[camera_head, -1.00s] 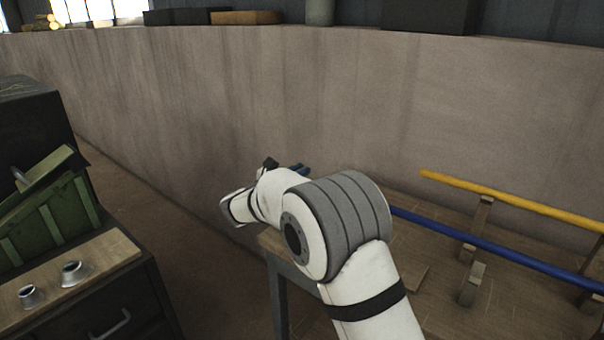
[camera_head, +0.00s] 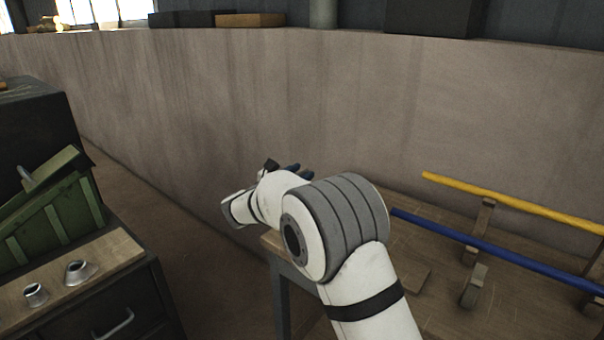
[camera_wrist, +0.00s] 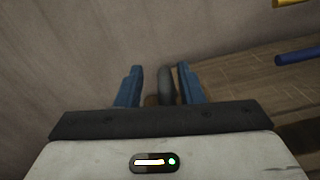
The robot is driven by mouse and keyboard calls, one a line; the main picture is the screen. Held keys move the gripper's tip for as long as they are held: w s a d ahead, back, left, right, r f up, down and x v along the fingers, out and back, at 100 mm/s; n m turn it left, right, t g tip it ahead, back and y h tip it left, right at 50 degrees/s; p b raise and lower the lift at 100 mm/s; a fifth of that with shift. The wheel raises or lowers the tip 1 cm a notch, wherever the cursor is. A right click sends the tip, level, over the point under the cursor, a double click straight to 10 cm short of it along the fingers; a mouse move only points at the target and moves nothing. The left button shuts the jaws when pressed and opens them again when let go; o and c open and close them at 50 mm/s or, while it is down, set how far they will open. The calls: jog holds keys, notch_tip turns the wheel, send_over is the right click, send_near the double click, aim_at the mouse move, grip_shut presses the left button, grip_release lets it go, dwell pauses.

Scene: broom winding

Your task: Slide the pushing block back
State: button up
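My gripper (camera_wrist: 160,85) has two blue fingers standing apart in the wrist view. A grey rounded upright piece (camera_wrist: 166,84) shows between the fingers, nearer the right one. A gap shows on its left side. A small brown part shows low between the fingers. I cannot tell whether the grey piece belongs to the pushing block. In the head view my white and grey arm reaches over the left end of the wooden table, and only the dark blue fingers (camera_head: 294,170) show past the wrist. No pushing block can be made out for sure.
The wooden table (camera_head: 425,310) bears a yellow rod (camera_head: 510,200) and a blue rod (camera_head: 490,247) on wooden supports at right. A tall wall (camera_head: 300,100) runs behind. A cabinet at left holds a green crate (camera_head: 50,215) and two metal cones (camera_head: 78,272).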

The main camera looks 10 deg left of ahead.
jog(key=v, duration=0.7)
jog(key=shift+s, duration=0.2)
jog(key=shift+a, duration=0.1)
